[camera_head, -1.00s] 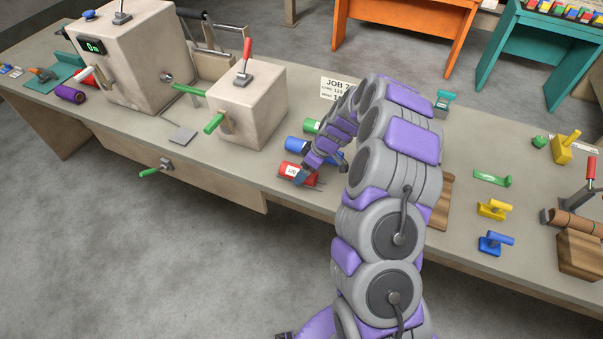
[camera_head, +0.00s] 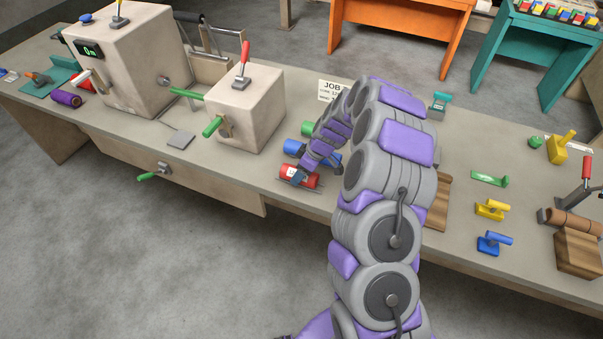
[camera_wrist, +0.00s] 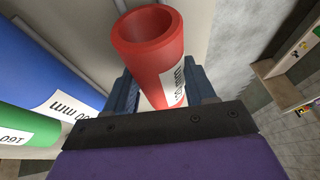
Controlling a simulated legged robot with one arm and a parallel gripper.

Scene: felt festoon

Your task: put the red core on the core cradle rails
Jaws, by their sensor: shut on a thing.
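The red core (camera_head: 301,178) is a short hollow tube with a white label, near the front edge of the bench in the head view. My gripper (camera_head: 299,175) is shut on it. In the wrist view the red core (camera_wrist: 147,58) sits between the two dark fingers of my gripper (camera_wrist: 163,88), its open end facing the camera. Thin metal rail-like ends show beside the core in the head view, partly hidden. I cannot tell for certain which part is the core cradle rails, or whether the core touches the bench.
A blue core (camera_head: 293,147) and a green core (camera_head: 308,128) lie just behind. The beige machine block (camera_head: 245,110) with green handles stands to the left. A wooden board (camera_head: 438,205) lies right of my arm. A brown tube (camera_head: 575,223) rests at far right.

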